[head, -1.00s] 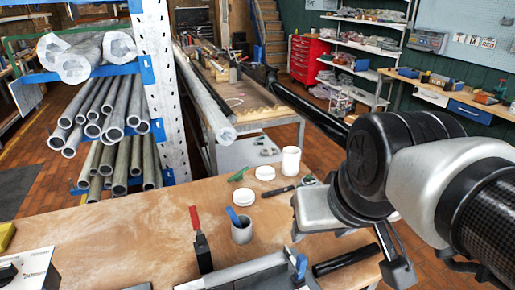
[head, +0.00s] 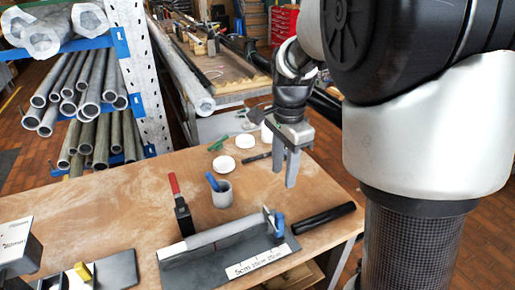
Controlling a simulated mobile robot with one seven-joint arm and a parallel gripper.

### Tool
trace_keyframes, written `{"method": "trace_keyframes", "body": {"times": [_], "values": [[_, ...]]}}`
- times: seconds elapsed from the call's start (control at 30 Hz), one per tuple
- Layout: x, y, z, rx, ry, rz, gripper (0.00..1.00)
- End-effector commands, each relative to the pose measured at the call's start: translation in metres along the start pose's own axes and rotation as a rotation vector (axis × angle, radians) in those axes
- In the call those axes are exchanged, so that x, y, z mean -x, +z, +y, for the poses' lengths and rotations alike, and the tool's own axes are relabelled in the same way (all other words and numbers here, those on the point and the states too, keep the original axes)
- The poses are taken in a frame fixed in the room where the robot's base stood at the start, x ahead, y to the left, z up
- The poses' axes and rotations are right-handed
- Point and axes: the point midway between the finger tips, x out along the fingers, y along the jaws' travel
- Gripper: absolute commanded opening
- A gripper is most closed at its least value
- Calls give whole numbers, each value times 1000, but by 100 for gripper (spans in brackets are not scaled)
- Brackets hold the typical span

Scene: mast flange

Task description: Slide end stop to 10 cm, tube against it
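The blue end stop (head: 278,224) stands at the right end of a grey metal fixture (head: 190,272), beyond the right part of its white scale strip (head: 258,262), marked 5cm, 10cm and 15cm. Its exact reading is too small to tell. A dark tube (head: 322,217) lies on the table right of the fixture, apart from the stop. My gripper (head: 285,177) points down above the table, behind the end stop. Its two fingers are apart with nothing visible between them.
A grey cup (head: 222,193) with a blue item, white lids (head: 224,163) and a black marker stand behind. A rack of tubes (head: 80,90) stands back left.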

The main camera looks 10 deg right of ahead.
Motion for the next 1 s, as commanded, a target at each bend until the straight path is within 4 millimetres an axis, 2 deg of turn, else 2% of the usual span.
{"method": "trace_keyframes", "body": {"times": [0.17, 0.27, 0.7, 0.9, 1.0], "values": [[-14, -1, -2, -25, 11, 3, 38], [-31, -1, -2, -25, 12, 2, 38], [-126, -2, 0, -23, 13, 3, 38], [-160, -1, 0, -22, 12, 2, 38], [-170, -2, 0, -22, 10, 2, 38]]}}
